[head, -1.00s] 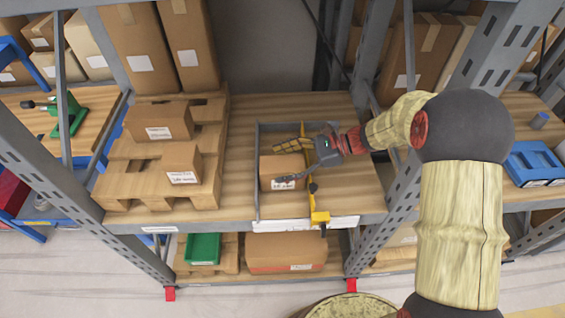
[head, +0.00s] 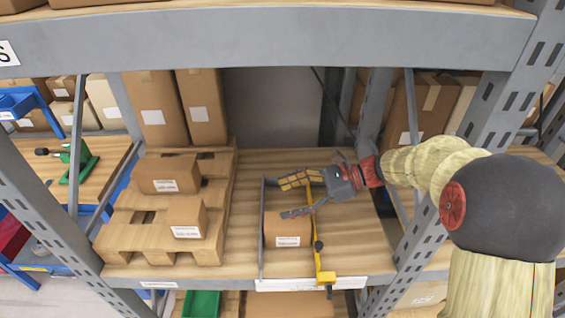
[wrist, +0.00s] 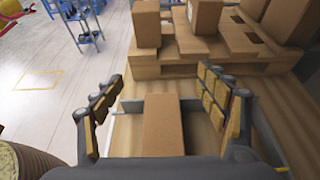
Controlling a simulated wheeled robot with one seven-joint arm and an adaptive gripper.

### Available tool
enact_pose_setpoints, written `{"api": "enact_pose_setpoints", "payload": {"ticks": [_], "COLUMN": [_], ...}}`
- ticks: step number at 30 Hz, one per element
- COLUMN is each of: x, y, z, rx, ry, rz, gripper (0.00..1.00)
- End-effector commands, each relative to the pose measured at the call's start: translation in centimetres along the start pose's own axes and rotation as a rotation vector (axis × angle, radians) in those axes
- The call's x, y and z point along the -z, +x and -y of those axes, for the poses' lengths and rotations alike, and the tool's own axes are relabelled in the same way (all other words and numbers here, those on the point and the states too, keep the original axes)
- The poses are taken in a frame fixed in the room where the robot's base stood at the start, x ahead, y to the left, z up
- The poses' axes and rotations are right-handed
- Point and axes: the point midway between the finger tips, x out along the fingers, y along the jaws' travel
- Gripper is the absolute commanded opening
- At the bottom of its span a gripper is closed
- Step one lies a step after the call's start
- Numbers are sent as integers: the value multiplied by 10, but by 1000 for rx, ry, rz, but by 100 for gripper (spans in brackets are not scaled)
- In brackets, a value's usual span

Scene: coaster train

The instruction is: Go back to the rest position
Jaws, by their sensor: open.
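My gripper (head: 288,198) is over the wooden shelf (head: 350,240), level with the small cardboard box (head: 287,230) in the head view. The box carries a white label and stands inside a grey frame with a yellow bar (head: 318,240). In the wrist view my gripper (wrist: 160,105) is open, its padded fingers wide apart. The box (wrist: 163,125) shows between and beyond the fingers, and nothing is held. Its near end is hidden by my gripper's body. Whether a finger touches the box I cannot tell.
Two boxes (head: 168,173) (head: 187,220) sit on a wooden pallet (head: 150,235) to the left. A grey shelf beam (head: 280,38) crosses above, and a slotted upright (head: 410,235) stands to the right. A green bin (head: 201,304) is below.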

Motion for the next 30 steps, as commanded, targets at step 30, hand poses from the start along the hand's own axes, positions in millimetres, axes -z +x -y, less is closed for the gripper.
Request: {"api": "enact_pose_setpoints", "payload": {"ticks": [30], "x": [6], "y": [-145], "z": [-220], "rx": [-533], "ry": [-1571], "rz": [-1187], "gripper": [74]}}
